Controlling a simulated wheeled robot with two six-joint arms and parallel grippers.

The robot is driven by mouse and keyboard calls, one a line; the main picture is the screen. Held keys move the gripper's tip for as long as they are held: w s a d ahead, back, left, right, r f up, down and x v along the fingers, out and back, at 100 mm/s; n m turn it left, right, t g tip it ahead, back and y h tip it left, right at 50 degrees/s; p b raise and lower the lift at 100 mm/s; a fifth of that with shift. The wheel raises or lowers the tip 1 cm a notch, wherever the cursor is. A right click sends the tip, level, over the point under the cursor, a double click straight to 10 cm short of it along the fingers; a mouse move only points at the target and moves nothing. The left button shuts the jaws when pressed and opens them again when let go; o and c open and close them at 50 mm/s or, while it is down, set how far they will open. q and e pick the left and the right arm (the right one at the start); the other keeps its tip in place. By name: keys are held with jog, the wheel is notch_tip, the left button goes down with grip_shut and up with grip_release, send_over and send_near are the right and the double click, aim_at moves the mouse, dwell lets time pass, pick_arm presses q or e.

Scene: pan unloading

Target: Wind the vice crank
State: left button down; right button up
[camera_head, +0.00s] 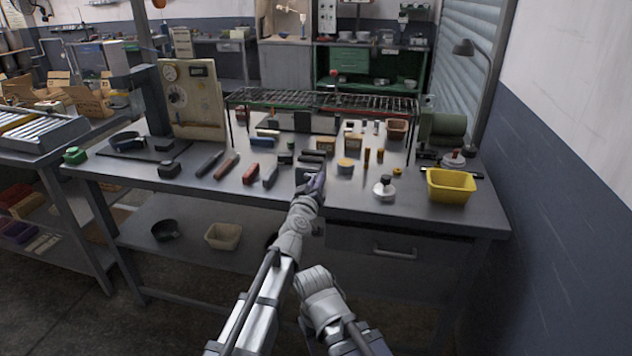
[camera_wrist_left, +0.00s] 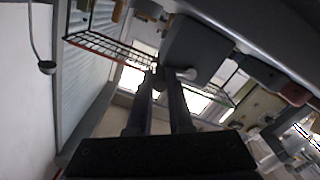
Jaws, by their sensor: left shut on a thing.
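The vice (camera_head: 308,166) is a small dark grey block at the front edge of the workbench, mostly behind my left gripper. My left gripper (camera_head: 317,186) is at its front, low by the table edge.
The workbench (camera_head: 445,218) holds several hand tools and small blocks left of the vice. A yellow bin (camera_head: 450,186) and a round silver-topped pot (camera_head: 384,188) stand to the right. A wire rack (camera_head: 320,101) spans the back. A drawer (camera_head: 385,252) lies below the bench edge.

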dwell(0.4)
pick_arm(q)
jog(key=c, duration=0.8)
grip_release()
jog(key=shift+c, duration=0.2)
jog(key=shift+s, duration=0.1)
jog(key=v, duration=0.7)
jog(key=shift+s, duration=0.3)
jog(key=shift+a, duration=0.1)
